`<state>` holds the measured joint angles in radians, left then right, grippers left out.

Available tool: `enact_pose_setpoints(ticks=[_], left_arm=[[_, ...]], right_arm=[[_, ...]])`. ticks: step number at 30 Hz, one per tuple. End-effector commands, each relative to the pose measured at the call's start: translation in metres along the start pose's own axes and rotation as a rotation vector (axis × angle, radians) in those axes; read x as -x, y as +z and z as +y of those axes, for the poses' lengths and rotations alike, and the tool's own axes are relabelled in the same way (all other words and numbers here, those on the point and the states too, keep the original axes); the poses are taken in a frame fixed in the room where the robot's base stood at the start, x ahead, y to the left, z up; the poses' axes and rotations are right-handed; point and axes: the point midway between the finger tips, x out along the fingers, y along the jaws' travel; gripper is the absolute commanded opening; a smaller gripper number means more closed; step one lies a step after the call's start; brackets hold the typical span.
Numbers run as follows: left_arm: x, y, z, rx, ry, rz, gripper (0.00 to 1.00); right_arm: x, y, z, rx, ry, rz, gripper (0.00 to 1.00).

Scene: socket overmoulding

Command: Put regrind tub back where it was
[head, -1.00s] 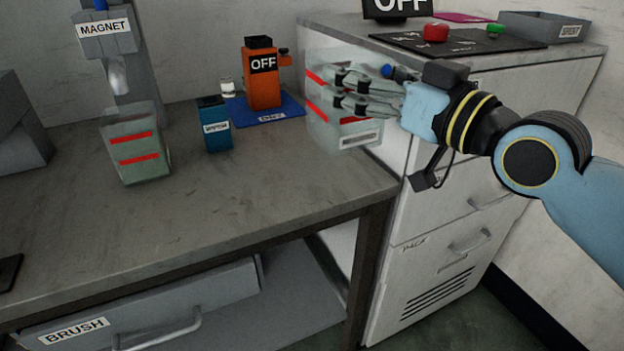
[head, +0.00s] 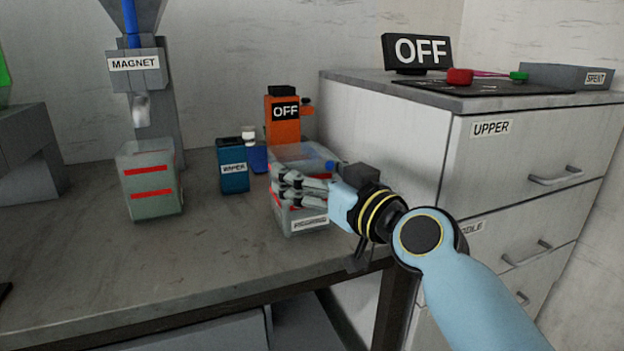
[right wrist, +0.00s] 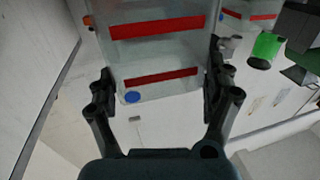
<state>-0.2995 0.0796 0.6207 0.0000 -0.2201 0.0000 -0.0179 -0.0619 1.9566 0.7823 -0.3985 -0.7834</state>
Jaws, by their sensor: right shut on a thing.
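The regrind tub (head: 309,223) is a clear box with red bands and a small label that I cannot read clearly. My right gripper (head: 280,182) is shut on it and holds it upright over the right part of the bench. I cannot tell whether its base touches the bench. In the right wrist view the tub (right wrist: 160,53), with red bands and a blue dot, sits between both fingers. A similar clear tub with red bands (head: 150,207) stands under the magnet hopper (head: 136,63). My left gripper is not in view.
A blue box (head: 233,178) and an orange unit marked OFF (head: 284,132) stand behind the held tub. The drawer cabinet (head: 388,128) rises just right of the bench. The bench (head: 90,260) is bare at the front left.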

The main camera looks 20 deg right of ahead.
Motion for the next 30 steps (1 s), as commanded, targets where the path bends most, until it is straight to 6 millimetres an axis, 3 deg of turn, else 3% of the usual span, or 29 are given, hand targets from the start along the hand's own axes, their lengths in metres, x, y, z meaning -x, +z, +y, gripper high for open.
enact_pose_setpoints(ticks=[9,10,13,24,30], left_arm=[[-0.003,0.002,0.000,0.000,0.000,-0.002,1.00],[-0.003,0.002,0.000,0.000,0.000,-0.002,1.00],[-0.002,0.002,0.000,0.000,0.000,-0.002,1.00],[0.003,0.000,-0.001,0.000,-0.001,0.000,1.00],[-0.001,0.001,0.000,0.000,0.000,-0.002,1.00]], right_arm=[[0.000,0.002,0.000,0.000,0.000,0.001,0.27],[0.000,0.002,0.000,0.000,0.000,0.001,0.86],[0.000,0.001,0.000,0.000,0.000,0.001,0.99],[0.000,-0.004,0.000,0.000,0.000,0.001,1.00],[0.038,0.001,0.000,0.002,-0.001,-0.003,1.00]])
